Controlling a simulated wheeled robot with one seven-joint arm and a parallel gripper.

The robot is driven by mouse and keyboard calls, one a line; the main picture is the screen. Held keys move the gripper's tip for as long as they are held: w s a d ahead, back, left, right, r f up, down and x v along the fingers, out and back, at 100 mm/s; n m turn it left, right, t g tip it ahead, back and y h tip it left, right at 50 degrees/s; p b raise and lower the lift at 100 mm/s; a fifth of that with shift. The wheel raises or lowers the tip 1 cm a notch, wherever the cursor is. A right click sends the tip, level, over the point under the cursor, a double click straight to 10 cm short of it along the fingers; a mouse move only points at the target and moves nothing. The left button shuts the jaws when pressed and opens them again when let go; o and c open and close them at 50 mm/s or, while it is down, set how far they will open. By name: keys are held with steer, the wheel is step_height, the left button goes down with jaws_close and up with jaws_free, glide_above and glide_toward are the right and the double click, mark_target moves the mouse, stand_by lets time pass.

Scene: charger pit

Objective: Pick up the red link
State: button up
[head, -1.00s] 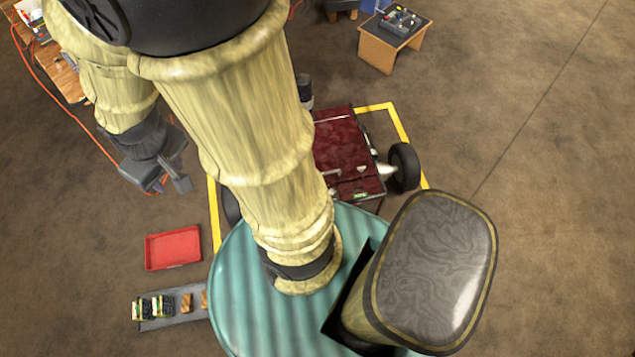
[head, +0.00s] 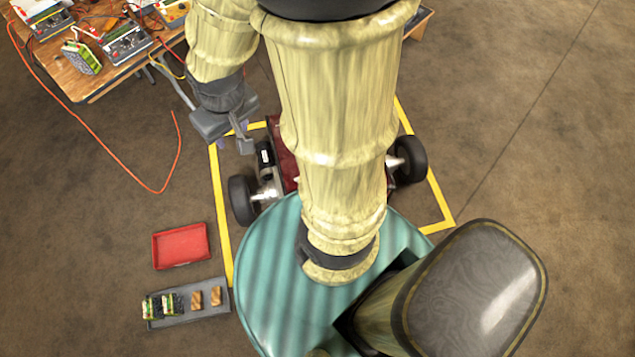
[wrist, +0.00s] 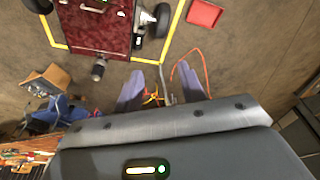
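I cannot make out a red link in either view. My gripper (head: 238,143) hangs in the air left of my forearm in the head view, near the far left corner of the yellow floor frame. In the wrist view its two fingers (wrist: 150,72) stand apart with nothing held between them. A dark red cart top (wrist: 95,28) shows beyond the fingers; small parts on it are too small to tell. In the head view my forearm hides most of the cart (head: 284,150).
A red tray (head: 181,246) and a grey tray (head: 218,309) with several small blocks lie on the floor at left. A wooden bench (head: 88,84) with several devices is at upper left. An orange cable (head: 122,165) trails on the floor. Yellow tape (head: 220,200) surrounds the cart.

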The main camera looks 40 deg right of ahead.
steer(key=d+f+n+y+b, duration=0.1)
steer(key=d+f+n+b, duration=0.3)
steer(key=d+f+b, duration=0.5)
steer(key=d+f+n+y+b, duration=0.1)
steer(key=d+f+n+b, duration=0.3)
steer(key=f, duration=2.1)
steer(key=s+d+f+n+y+b, duration=0.1)
steer(key=d+f+n+b, duration=0.3)
steer(key=d+f+b, duration=1.1)
step_height(320, 180, down, 3)
steer(key=y+b, duration=0.1)
steer(key=b, duration=0.1)
steer(key=shift+d+g+b, duration=0.3)
steer(key=shift+g+b, duration=0.1)
steer(key=shift+s+r, duration=0.1)
steer(key=b+x, duration=0.5)
steer(key=x, duration=0.7)
steer(key=shift+a, duration=0.15)
